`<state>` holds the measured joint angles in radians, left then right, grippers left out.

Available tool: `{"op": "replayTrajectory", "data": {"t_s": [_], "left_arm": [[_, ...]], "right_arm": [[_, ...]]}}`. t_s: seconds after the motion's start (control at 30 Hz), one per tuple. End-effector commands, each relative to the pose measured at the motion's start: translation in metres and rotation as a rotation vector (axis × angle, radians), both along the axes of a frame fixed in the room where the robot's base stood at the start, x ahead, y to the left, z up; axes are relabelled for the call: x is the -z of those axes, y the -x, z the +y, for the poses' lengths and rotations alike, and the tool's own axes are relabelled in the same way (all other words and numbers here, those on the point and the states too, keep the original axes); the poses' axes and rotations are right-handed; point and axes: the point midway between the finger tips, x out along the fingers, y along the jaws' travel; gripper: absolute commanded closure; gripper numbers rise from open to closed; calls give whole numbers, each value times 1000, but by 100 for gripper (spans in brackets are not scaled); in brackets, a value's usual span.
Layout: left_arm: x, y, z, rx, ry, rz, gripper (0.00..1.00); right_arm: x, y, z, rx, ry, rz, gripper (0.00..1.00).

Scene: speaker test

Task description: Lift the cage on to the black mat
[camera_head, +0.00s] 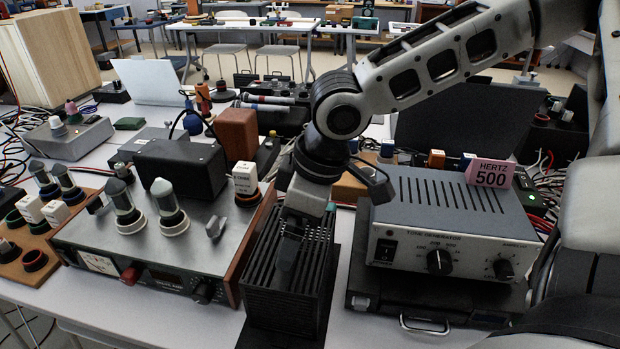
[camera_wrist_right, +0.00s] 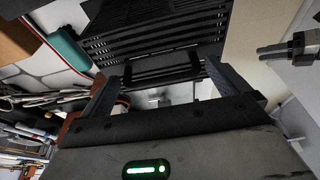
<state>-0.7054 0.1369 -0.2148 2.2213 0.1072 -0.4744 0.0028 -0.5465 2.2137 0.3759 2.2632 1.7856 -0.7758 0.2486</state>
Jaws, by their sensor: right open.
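The cage (camera_head: 262,300) is a black slatted box, upright between the amplifier and the tone generator. A flat black surface, seemingly the black mat (camera_head: 331,278), shows under and beside it. I cannot tell whether the cage's base touches it. My right gripper (camera_head: 287,262) points down at the cage top and hides part of it. In the right wrist view, the open fingers (camera_wrist_right: 168,62) are at either side of the cage's black handle (camera_wrist_right: 165,75), with the slats (camera_wrist_right: 150,30) beyond. I cannot tell whether they touch it.
An amplifier (camera_head: 150,245) with tubes stands close at the left. The tone generator (camera_head: 450,225), with a pink card (camera_head: 490,174), sits on a black case (camera_head: 430,302) at the right. A white cube-topped part (camera_head: 245,180) is behind the cage.

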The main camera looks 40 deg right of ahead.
Motion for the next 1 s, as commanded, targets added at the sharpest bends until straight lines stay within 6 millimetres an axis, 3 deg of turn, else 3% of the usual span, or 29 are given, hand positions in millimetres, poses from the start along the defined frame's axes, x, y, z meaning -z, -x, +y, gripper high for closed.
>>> {"op": "replayTrajectory", "data": {"t_s": [0.3, 0.53, 0.73, 1.0], "left_arm": [[-13, 2, 2, -1, -15, 27, 64], [-19, -1, 5, 0, -40, 25, 64], [-17, -1, 6, 2, -55, 32, 64], [-16, 0, 6, 4, -58, 34, 64]], "right_arm": [[-76, 14, -12, 0, -5, -7, 0], [-122, 24, -21, -2, -3, -6, 0], [-141, 29, -25, -1, -2, -3, 0], [-144, 30, -26, -2, -1, 0, 0]]}}
